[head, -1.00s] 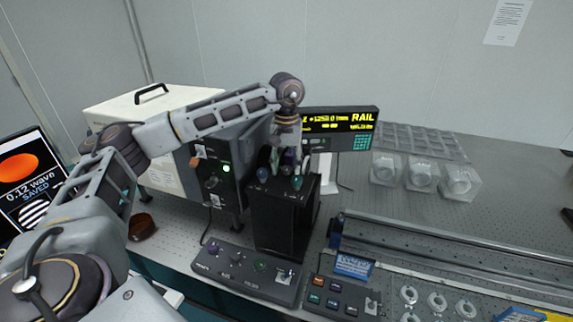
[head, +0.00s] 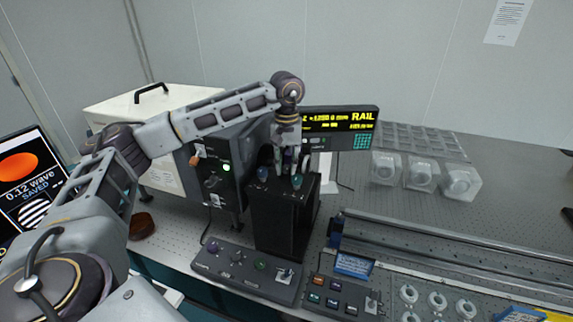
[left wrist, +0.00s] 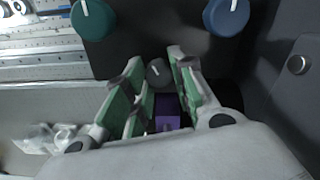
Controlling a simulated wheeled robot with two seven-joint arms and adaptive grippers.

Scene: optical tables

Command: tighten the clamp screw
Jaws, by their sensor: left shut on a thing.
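A black block (head: 284,222) stands upright near the middle of the table, with a teal knob (head: 297,182) and a blue knob (head: 263,174) on top. My left gripper (head: 287,166) points down onto this top from above. In the left wrist view, a small dark knob with a white mark (left wrist: 157,72), which looks like the clamp screw, sits between the fingertips (left wrist: 151,78). The fingers are shut on it. A purple part (left wrist: 167,112) shows between the fingers nearer the palm. The teal knob (left wrist: 93,18) and the blue knob (left wrist: 226,15) lie beyond the fingertips.
A control box with knobs (head: 247,272) lies in front of the block. A dark instrument (head: 217,175) stands close on its left. The RAIL display (head: 341,129) is behind. A long rail (head: 450,245) and a button box (head: 340,298) lie to the right.

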